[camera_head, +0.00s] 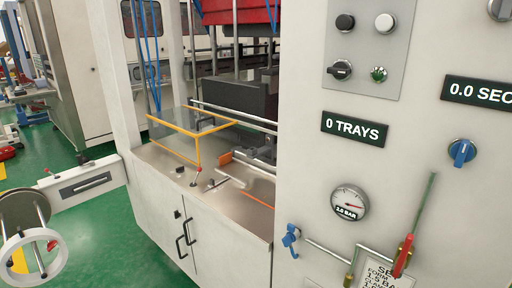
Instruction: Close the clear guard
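The clear guard (176,138) is a see-through panel with orange-yellow edges on the steel deck of the machine, left of centre. A dark handle (205,123) shows at its upper part. The guard covers the left part of the deck, and the forming area (245,98) to its right and behind shows uncovered. How the guard is hinged or slides cannot be made out. Neither of my grippers shows in the view.
A control panel (400,150) with knobs, a gauge and a "0 TRAYS" display fills the right side. A red-knobbed lever (196,173) stands on the deck. Green floor (105,215) lies open between.

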